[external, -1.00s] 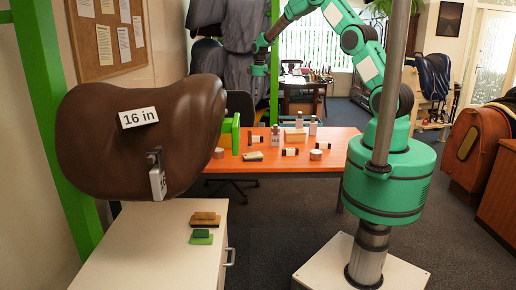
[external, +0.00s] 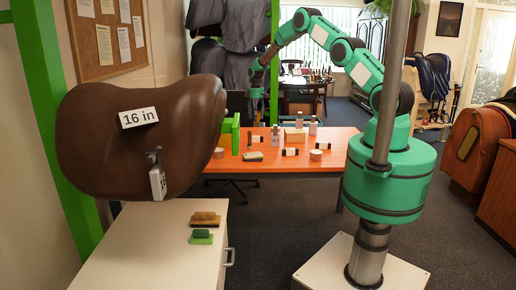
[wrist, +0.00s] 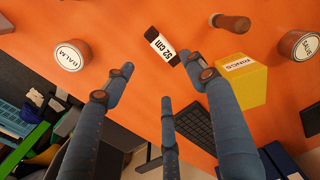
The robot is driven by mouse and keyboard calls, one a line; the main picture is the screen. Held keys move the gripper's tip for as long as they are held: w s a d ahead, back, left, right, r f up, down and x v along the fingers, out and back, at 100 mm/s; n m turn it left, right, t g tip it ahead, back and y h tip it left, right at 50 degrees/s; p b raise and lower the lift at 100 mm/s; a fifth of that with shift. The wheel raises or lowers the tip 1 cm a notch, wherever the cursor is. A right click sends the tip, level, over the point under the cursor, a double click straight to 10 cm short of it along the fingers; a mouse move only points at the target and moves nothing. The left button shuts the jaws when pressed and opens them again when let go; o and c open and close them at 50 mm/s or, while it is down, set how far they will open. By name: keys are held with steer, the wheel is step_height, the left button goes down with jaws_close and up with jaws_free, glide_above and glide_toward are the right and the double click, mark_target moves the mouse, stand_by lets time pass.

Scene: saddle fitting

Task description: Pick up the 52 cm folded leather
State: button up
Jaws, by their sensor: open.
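The 52 cm folded leather (wrist: 160,46) is a small dark roll with a white "52 cm" label, lying on the orange table at the top middle of the wrist view. My gripper (wrist: 166,80) has three blue-grey fingers, spread open and empty, with the leather just beyond the fingertips and apart from them. In the external view my gripper (external: 257,108) hangs above the table's far left part.
A yellow "RINGS" box (wrist: 243,78) stands close right of the leather, near a finger. A green upright piece (external: 231,134) is at the table's left end.

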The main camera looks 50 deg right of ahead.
glide_above(256, 139)
steer(key=w+d, duration=0.2)
steer(key=shift+s+a+f+b, duration=0.1)
steer(key=shift+f+b, duration=0.05)
steer(key=shift+f, duration=2)
steer(key=shift+s+a+f+b, duration=0.1)
steer(key=shift+f+b, duration=0.05)
steer(key=shift+f, duration=2)
steer(key=shift+f, duration=0.15)
steer(key=shift+f, duration=2.45)
steer(key=shift+c, duration=0.3)
steer(key=c, duration=1.3)
